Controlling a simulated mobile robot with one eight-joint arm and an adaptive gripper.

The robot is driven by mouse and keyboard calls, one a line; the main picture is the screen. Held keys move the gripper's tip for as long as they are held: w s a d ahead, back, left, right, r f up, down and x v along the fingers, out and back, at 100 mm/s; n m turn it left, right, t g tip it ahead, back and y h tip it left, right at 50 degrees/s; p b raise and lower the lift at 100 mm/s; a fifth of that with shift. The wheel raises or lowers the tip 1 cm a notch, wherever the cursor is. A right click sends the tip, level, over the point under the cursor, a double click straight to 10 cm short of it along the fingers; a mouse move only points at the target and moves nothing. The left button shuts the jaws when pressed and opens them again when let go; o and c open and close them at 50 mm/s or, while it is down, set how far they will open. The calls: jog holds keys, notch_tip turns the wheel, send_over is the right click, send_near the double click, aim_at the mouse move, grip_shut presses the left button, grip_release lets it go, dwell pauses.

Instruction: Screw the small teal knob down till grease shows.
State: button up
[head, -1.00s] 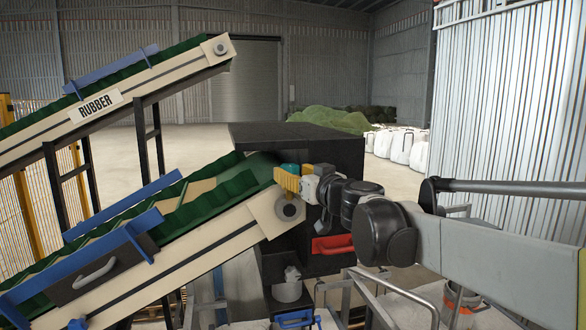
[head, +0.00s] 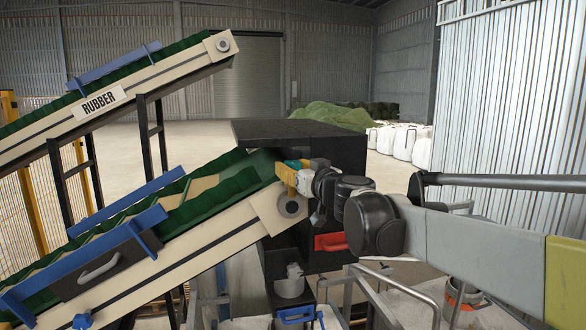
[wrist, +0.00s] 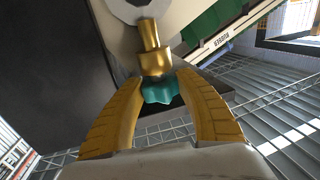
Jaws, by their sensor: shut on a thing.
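The small teal knob (wrist: 161,90) sits at the end of a brass-coloured stepped fitting (wrist: 154,62) in the wrist view. The fitting joins a pale round hub (wrist: 128,8) at the conveyor's end. My gripper (wrist: 162,84) has its two yellow fingers on either side of the knob, closed on it. The fitting shows plain brass surfaces. In the head view my gripper (head: 287,174) is at the upper end of the lower conveyor, with a bit of the knob (head: 292,163) showing teal. The fitting is hidden there.
The lower green-belted conveyor (head: 150,260) runs up to my gripper, with a dark box-like housing (head: 315,132) behind it. A corrugated wall (head: 510,100) stands to the right.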

jog(key=m+t+h, duration=0.1)
jog(key=h, duration=0.1)
jog(key=m+t+h, duration=0.1)
jog(key=m+h, duration=0.1)
jog(key=h, duration=0.1)
jog(key=shift+a+m+b, duration=0.15)
jog(key=shift+m+b, duration=0.15)
jog(key=shift+b, duration=0.1)
jog(key=shift+m+h, duration=1)
jog(key=shift+h, duration=0.65)
jog(key=shift+m+h, duration=1)
jog(key=shift+h, duration=0.65)
jog(key=shift+r, duration=0.1)
jog(key=o, duration=0.9)
jog(key=s+a, duration=0.2)
jog(key=s, duration=0.9)
jog(key=shift+s, duration=0.4)
